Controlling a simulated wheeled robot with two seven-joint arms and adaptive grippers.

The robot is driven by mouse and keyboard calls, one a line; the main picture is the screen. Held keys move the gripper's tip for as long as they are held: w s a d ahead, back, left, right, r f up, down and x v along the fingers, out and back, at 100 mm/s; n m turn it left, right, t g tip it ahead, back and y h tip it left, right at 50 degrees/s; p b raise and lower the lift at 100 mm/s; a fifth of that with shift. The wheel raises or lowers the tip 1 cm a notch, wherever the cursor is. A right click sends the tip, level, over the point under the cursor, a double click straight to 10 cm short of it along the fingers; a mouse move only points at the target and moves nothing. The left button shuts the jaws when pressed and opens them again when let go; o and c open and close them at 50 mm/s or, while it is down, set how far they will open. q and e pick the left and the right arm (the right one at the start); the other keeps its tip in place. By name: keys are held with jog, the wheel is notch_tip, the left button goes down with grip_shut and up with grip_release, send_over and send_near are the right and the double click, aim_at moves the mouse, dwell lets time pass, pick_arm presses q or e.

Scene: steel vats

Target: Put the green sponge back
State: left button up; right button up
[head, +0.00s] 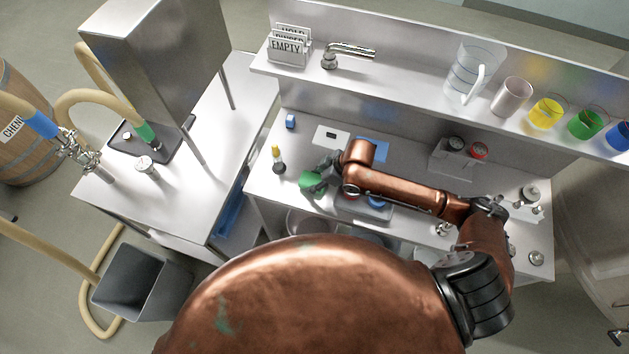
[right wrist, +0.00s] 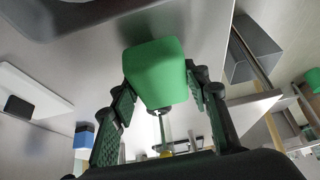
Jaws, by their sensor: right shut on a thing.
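The green sponge (head: 309,181) is a small block at the left part of the steel bench (head: 268,180), near its front edge. My right gripper (head: 318,183) is shut on it, with the arm reaching across the bench from the right. In the right wrist view the sponge (right wrist: 156,72) sits between the two fingers (right wrist: 160,95). Whether it touches the bench cannot be told. A grey tray (head: 380,217) lies right of the gripper, partly hidden under my right arm. My left gripper is not in view.
A small yellow-topped bottle (head: 279,165) stands just left of the sponge, and a blue block (head: 290,121) behind it. A white card (head: 331,137) and a grey holder (head: 455,158) lie farther back. A shelf (head: 400,80) with several cups runs behind.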

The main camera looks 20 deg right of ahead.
jog(key=shift+f, duration=0.4)
jog(key=shift+f, duration=0.15)
jog(key=o, duration=1.1)
jog(key=p+v, duration=0.1)
jog(key=v, duration=1.1)
